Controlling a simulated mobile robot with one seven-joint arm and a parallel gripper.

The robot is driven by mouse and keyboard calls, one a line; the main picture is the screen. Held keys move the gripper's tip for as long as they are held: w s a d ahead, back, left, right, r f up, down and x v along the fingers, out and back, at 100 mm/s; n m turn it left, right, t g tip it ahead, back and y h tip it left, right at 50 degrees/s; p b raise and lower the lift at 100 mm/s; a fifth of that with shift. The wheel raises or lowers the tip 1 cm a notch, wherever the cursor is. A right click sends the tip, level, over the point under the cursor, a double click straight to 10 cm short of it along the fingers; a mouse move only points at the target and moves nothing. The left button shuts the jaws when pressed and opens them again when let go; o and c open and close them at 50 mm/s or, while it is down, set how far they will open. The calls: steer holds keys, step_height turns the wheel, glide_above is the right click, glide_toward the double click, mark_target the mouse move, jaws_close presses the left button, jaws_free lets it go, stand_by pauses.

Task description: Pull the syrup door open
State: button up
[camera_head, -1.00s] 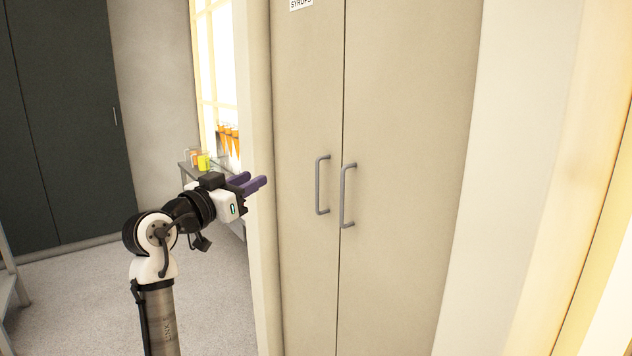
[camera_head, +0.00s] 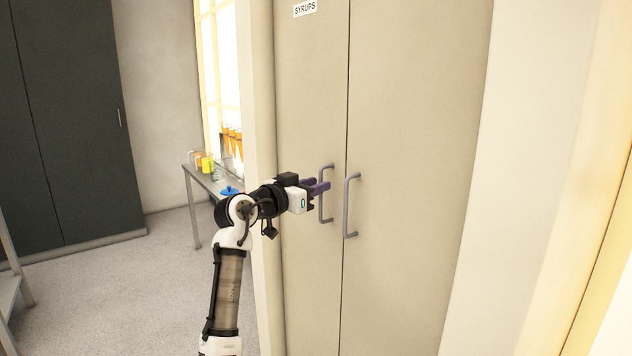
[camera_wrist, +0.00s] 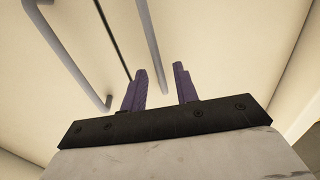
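The syrup door (camera_head: 308,110) is the left beige cabinet door, under a white "SYRUPS" label (camera_head: 305,8). It looks shut, flush with the right door. Its grey bar handle (camera_head: 331,207) stands upright near the seam and is partly hidden by my gripper (camera_head: 323,188). In the wrist view this handle (camera_wrist: 152,45) lies ahead of the gap between my purple fingers (camera_wrist: 161,82). The fingers are apart with nothing clasped between them. Whether either finger touches the handle cannot be told.
The right door (camera_head: 410,130) has its own grey handle (camera_head: 347,205) close beside, also in the wrist view (camera_wrist: 72,55). A pale wall edge (camera_head: 262,150) borders the cabinet on the left. Behind it stands a side table (camera_head: 205,182) with jars.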

steer(key=shift+w+d, duration=0.3)
steer(key=shift+w, duration=0.05)
jaws_close()
steer(key=shift+a, duration=0.15)
